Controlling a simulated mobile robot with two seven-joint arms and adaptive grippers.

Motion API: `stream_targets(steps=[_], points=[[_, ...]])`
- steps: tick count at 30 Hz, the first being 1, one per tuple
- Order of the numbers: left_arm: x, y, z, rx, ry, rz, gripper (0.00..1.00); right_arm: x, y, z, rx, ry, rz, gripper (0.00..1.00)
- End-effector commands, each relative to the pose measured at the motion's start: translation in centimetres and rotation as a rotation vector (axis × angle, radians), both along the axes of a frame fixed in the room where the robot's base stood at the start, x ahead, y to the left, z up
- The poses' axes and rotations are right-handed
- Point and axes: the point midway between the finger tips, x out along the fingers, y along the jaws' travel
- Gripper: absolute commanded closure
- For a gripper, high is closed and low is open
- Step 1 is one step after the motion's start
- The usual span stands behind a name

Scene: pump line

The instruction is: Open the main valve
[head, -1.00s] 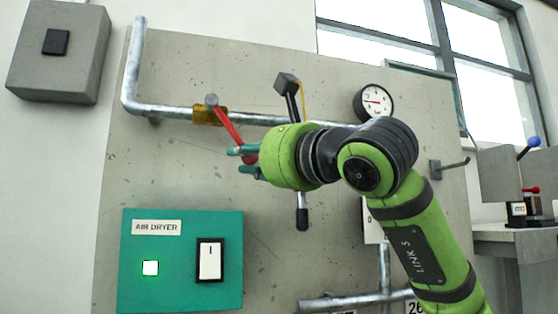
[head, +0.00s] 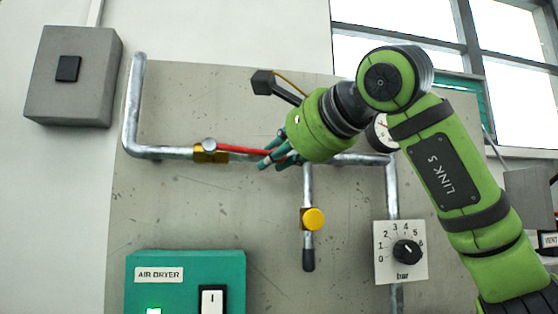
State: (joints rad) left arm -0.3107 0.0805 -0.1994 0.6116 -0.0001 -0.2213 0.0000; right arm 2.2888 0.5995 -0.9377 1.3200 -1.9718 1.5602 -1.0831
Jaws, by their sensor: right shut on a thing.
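The main valve shows in the head view as a brass body (head: 211,155) on the galvanised pipe, with a grey hub on its front. Its red lever (head: 245,150) runs right from the hub, nearly in line with the pipe. My right gripper (head: 272,160) is shut on the far end of the lever; its teal fingers hide that end. The green wrist hides part of the pipe behind it. My left gripper is not in view.
A yellow knob (head: 313,219) sits on the drop pipe below. A bar dial (head: 407,252) is at lower right, and the gauge (head: 379,134) is partly hidden by my arm. The green air dryer box (head: 186,270) is at lower left, a grey switch box (head: 72,76) at upper left.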

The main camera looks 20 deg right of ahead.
Motion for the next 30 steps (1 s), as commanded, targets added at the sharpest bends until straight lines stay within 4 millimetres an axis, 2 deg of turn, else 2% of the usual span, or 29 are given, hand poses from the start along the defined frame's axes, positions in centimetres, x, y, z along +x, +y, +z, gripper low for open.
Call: stream_targets(steps=[10, 23, 24, 26, 30], points=[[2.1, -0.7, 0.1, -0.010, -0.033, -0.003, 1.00, 0.0, 0.2, 1.0, -0.104, 0.024, 0.005, 1.00], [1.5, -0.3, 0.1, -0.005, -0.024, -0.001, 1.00, 0.0, 0.1, 1.2, -0.114, 0.024, 0.004, 1.00], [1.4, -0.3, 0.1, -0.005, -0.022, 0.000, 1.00, 0.0, 0.1, 1.2, -0.113, 0.024, 0.004, 0.71], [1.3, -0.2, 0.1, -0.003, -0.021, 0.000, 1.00, 0.0, 0.1, 1.2, -0.113, 0.024, 0.004, 0.50], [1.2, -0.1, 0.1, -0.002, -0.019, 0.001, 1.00, 0.0, 0.1, 1.2, -0.112, 0.024, 0.003, 0.50]])
